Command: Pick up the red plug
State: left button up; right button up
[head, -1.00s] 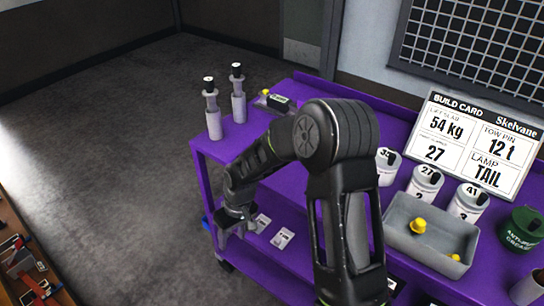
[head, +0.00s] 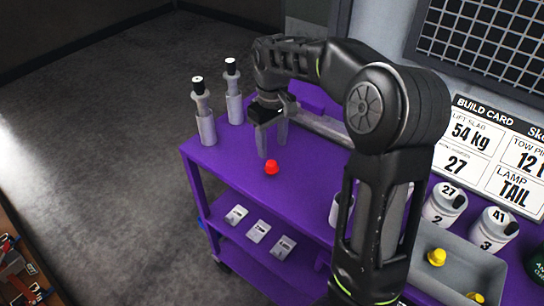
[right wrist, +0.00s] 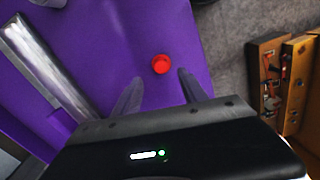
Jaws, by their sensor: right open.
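The red plug (head: 271,167) stands on the purple cart top (head: 238,165), close to its front edge. My right gripper (head: 270,150) is open and empty, its fingers pointing down just behind and above the plug. In the right wrist view the red plug (right wrist: 161,64) lies just beyond the gap between the open fingertips (right wrist: 160,75), with neither finger seen touching it. My left gripper is not in view.
A grey tray (head: 462,262) with yellow plugs (head: 437,257), white numbered canisters (head: 443,205) and a build card (head: 490,150) are at right.

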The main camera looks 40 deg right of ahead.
aim_at(272, 163)
jog(key=shift+s+a, duration=0.2)
jog(key=shift+f, duration=1.2)
jog(key=shift+f+p, duration=0.85)
jog(key=shift+f, duration=1.8)
jog(key=shift+c, duration=0.2)
grip_shut()
